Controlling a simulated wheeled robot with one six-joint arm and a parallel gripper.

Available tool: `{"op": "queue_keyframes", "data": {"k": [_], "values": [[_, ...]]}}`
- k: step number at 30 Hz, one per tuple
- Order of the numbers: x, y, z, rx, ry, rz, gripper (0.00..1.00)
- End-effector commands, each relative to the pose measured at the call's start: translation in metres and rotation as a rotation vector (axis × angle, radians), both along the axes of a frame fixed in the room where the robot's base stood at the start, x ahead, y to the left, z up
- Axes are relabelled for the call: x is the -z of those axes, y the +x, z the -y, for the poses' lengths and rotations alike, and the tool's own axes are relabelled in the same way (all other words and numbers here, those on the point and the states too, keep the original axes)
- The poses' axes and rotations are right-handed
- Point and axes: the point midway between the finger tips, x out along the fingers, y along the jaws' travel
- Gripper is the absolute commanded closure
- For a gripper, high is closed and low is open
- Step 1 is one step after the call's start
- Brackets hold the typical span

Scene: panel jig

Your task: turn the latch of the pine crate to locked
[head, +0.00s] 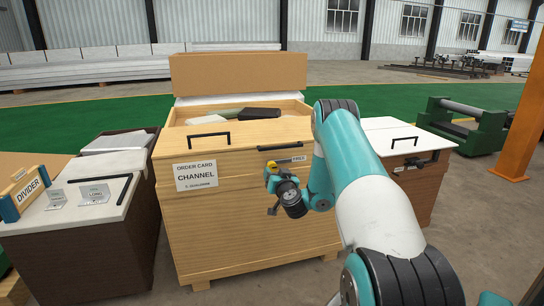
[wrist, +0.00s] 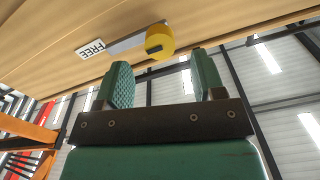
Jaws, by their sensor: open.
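The pine crate (head: 245,215) stands in the middle of the head view, with an order card reading CHANNEL (head: 196,175) on its front. Its latch (head: 273,164) is a grey bar with a yellow knob, high on the front beside a FREE label (head: 299,158). In the wrist view, the yellow knob (wrist: 160,42) is just beyond my fingertips, and the bar runs from it toward the FREE label (wrist: 90,48). My gripper (wrist: 164,72) is open and empty, with the knob ahead of the gap between its fingers. In the head view, my wrist is below the latch.
A dark crate (head: 90,240) with a light top and a DIVIDER sign stands at the left. Another brown crate (head: 415,195) with a white lid is at the right, partly behind my arm. Green machinery (head: 465,125) and an orange post (head: 525,130) are farther right.

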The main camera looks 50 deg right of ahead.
Motion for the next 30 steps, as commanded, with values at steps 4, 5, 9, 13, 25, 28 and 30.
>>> {"op": "queue_keyframes", "data": {"k": [4, 5, 9, 13, 25, 28, 30], "values": [[-0.005, 0.014, 0.006, -0.007, -0.002, -0.003, 0.37], [-0.005, 0.017, 0.007, -0.006, -0.002, -0.002, 0.37], [-0.004, 0.028, 0.015, -0.003, -0.002, 0.0, 0.37], [-0.001, 0.038, 0.021, -0.006, -0.003, -0.001, 0.37], [0.0, 0.049, 0.03, 0.0, 0.001, -0.001, 0.37], [0.001, 0.049, 0.03, 0.0, 0.001, 0.0, 0.37], [0.0, 0.049, 0.03, 0.0, 0.001, 0.0, 0.37]]}}
